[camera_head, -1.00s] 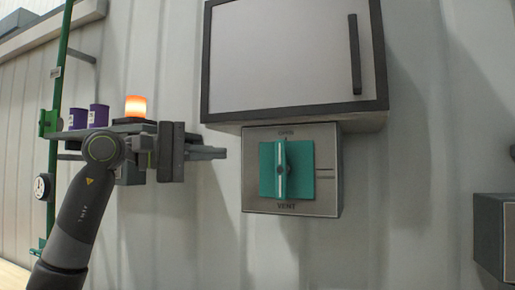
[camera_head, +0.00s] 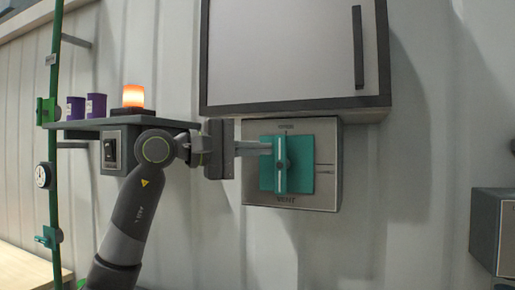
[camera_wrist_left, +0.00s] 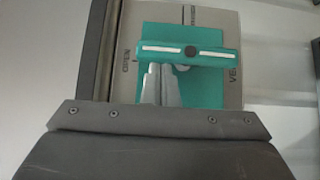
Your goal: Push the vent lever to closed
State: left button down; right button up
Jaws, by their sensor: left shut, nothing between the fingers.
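The vent lever (camera_head: 281,172) is a teal bar on a teal square plate, on a grey box (camera_head: 328,190) marked OPEN at the top and VENT at the bottom. The bar stands upright, in line with the OPEN mark. My left gripper (camera_head: 268,148) is shut and empty, with its fingertips at the left side of the lever's upper half. In the left wrist view the lever (camera_wrist_left: 215,53) lies across the picture, and my shut fingers (camera_wrist_left: 160,72) reach its edge. I cannot tell whether they touch it. My right gripper is not in view.
A grey cabinet (camera_head: 285,52) with a dark frame hangs just above the vent box. To the left, a shelf (camera_head: 85,127) bears purple cans (camera_head: 95,105) and a lit orange lamp (camera_head: 133,96). Another grey box (camera_head: 493,232) is at the right edge. The wall below the vent is clear.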

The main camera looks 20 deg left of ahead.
pick_arm(q)
jog(key=shift+d+r+m+p, duration=0.2)
jog(key=shift+m+p, duration=0.1)
jog(key=shift+p, duration=0.3)
jog(key=shift+r+y+p, duration=0.1)
jog(key=shift+y+p, duration=0.2)
jog(key=shift+p, duration=0.05)
